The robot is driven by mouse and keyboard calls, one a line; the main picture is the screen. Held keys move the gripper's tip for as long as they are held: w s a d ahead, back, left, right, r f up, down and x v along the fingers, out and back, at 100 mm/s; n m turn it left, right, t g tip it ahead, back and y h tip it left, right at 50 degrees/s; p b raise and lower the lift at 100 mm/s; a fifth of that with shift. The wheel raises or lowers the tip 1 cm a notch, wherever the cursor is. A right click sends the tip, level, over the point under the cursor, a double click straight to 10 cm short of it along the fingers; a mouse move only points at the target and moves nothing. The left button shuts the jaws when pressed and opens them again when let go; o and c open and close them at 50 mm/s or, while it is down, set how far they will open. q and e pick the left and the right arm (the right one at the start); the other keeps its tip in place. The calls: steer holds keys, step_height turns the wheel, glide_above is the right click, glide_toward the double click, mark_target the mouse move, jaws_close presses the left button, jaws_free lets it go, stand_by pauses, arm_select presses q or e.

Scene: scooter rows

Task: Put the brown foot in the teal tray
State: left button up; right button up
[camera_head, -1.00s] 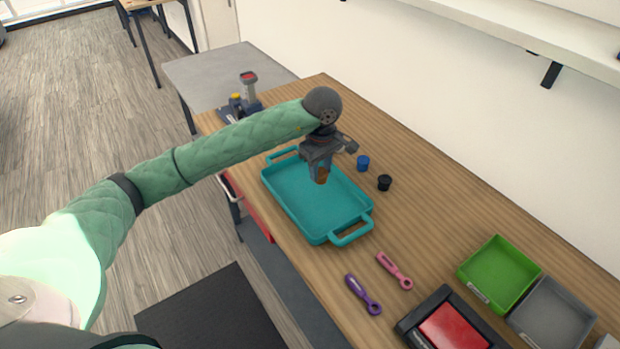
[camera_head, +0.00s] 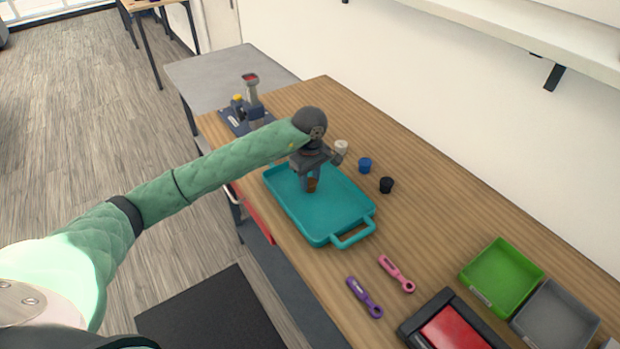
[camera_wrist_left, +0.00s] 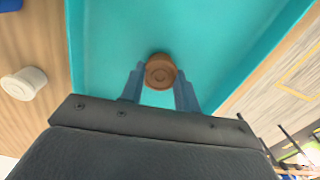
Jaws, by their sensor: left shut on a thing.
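The brown foot (camera_head: 312,184) is held at the tips of my left gripper (camera_head: 311,180), which points down over the teal tray (camera_head: 345,212). In the left wrist view the round brown foot (camera_wrist_left: 160,71) sits between the two fingertips of the left gripper (camera_wrist_left: 160,82), with the floor of the teal tray (camera_wrist_left: 110,30) behind it. I cannot tell whether the foot touches the tray floor. The far end of the tray is partly hidden by my arm. My right gripper is not in view.
A white foot (camera_head: 341,146), a blue foot (camera_head: 364,166) and a black foot (camera_head: 386,185) stand right of the tray. Purple (camera_head: 365,297) and pink (camera_head: 397,273) tools lie nearer. Green (camera_head: 502,275) and grey (camera_head: 555,317) bins are at lower right.

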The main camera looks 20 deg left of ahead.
mark_target(310, 181)
arm_select(q)
steer(key=shift+f, duration=0.1)
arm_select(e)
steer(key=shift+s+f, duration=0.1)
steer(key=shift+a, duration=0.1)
arm_select(q)
steer(key=o, duration=0.8)
steer(key=shift+o, duration=0.7)
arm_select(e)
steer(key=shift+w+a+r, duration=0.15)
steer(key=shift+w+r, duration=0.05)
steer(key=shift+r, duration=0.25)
arm_select(q)
steer(key=shift+r, duration=0.3)
step_height(310, 181, up, 12)
steer(key=p, duration=0.1)
steer(key=shift+f, duration=0.2)
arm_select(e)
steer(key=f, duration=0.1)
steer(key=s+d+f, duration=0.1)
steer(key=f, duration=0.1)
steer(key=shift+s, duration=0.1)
